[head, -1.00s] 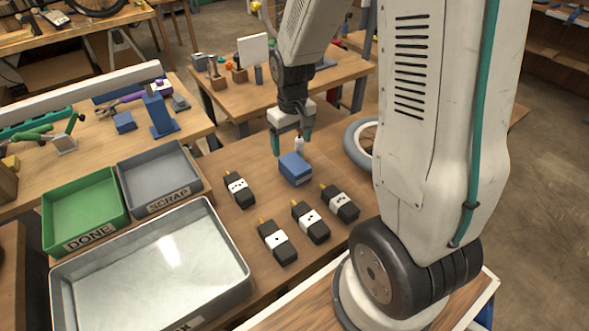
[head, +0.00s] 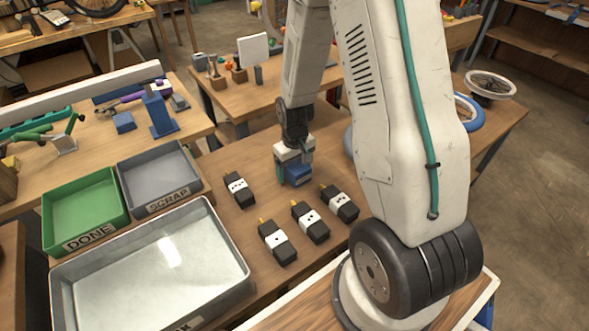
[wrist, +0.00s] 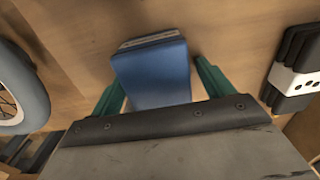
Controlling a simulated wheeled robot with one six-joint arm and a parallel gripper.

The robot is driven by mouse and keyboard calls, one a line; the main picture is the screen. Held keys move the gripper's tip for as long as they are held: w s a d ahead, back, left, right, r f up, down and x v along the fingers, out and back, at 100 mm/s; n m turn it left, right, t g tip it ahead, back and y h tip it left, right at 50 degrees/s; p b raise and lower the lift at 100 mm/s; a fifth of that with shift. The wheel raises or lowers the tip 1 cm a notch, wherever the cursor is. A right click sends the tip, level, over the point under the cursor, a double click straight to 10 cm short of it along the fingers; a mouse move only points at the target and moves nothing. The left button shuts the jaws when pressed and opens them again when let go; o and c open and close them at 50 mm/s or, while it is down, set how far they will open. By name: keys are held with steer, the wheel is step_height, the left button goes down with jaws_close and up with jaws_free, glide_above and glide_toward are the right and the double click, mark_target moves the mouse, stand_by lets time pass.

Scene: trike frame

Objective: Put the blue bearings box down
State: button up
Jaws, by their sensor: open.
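The blue bearings box (head: 299,174) rests on the wooden table, behind the black battery-like blocks. My gripper (head: 295,172) is low over it, pointing down, and hides part of its top. In the wrist view the blue box (wrist: 153,76) lies between the two green fingers of my gripper (wrist: 158,88). The fingers are open, with a gap on each side of the box; the right gap looks narrow. The box's pale end faces away from the gripper's palm.
Several black blocks with white bands (head: 310,222) stand close in front of the box. A grey SCRAP tray (head: 160,180), a green DONE tray (head: 85,210) and a large metal tray (head: 150,270) are at left. A wheel (wrist: 18,90) lies beside the box.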

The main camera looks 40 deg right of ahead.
steer(key=c, duration=1.4)
steer(key=shift+r, duration=0.1)
